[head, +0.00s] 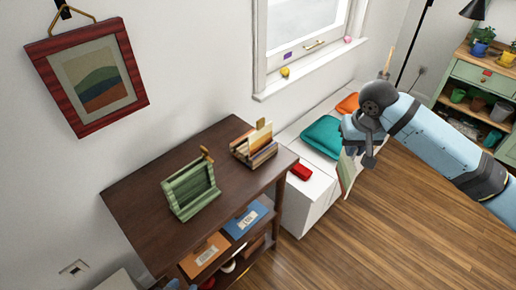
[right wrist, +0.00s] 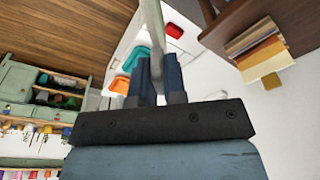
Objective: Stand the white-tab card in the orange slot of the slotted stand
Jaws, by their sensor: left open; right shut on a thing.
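My right gripper (head: 352,140) is shut on a thin card (head: 347,172), held in the air right of the dark table. In the right wrist view the card (right wrist: 153,22) shows nearly edge-on between the fingers (right wrist: 158,78), pale grey-green. I cannot make out a white tab on it. The slotted stand (head: 250,157), striped in brown, orange and cream tones, sits on the table's far right part, with a cream card (head: 262,136) upright in it. The stand also shows in the right wrist view (right wrist: 255,40). Its orange slot is too small to single out.
A green stand (head: 183,196) is left of the slotted stand on the dark table (head: 135,200). Folders (head: 203,252) lie on the shelf below. A white bench (head: 305,200) with a red object (head: 301,172) and a teal cushion (head: 323,136) adjoins the table. The window is behind.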

